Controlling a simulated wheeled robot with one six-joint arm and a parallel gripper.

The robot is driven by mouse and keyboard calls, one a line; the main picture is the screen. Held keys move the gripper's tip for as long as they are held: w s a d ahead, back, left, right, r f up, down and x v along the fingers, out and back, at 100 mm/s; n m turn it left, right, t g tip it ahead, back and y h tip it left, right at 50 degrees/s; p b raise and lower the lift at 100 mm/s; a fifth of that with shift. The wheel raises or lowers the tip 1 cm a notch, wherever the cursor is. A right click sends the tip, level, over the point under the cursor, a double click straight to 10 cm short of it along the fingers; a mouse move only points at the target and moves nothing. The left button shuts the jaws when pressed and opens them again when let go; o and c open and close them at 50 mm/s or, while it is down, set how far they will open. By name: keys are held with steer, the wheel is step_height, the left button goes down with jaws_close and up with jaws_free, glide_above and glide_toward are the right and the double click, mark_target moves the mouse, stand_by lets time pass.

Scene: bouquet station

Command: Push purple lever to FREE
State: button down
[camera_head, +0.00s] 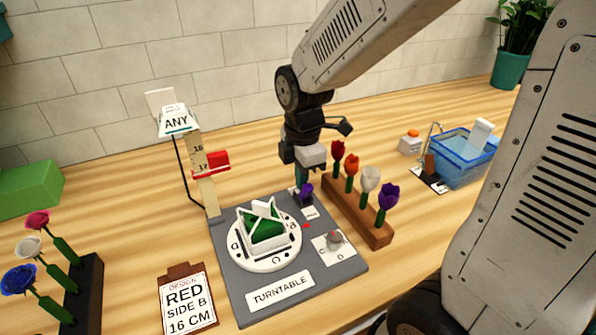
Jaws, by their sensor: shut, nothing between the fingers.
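The purple lever (306,190) stands at the back right of the grey turntable base (227,260), beside a small white label (310,213) that is too small to read. My gripper (301,183) points down right at the lever, its fingers shut and empty. I cannot tell whether the fingers touch the lever; they partly overlap it. The round white turntable (240,264) with letters on its rim carries a green block in a white frame (265,222).
A wooden rack (376,236) with several flowers stands close right of my gripper. A height post (207,190) with a red slider stands left. A clipboard card (187,302), a dark flower rack (88,285) and a blue water basin (462,165) are farther out.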

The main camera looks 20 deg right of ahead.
steer(key=shift+s+f, duration=0.25)
steer(key=shift+s, duration=0.3)
steer(key=shift+w+r, duration=0.3)
steer(key=shift+r, duration=0.15)
step_height(320, 180, up, 6)
steer(key=shift+w+r, duration=0.15)
stand_by(0.4)
stand_by(0.4)
steer(key=shift+s+m+g, duration=0.3)
steer(key=shift+s+m, duration=0.05)
steer(key=shift+m, duration=0.85)
steer(key=s+d+r+m+t, duration=0.1)
steer(key=s+r+m, duration=0.1)
steer(key=s+m, duration=0.5)
steer(key=s+d+r+m, duration=0.2)
steer(key=s+r+m, duration=0.1)
steer(key=s+m, duration=0.5)
steer(key=s, duration=0.2)
steer(key=shift+s+d+m+t, duration=0.15)
steer(key=shift+s+m+t, duration=0.15)
steer(key=shift+s+t, duration=0.1)
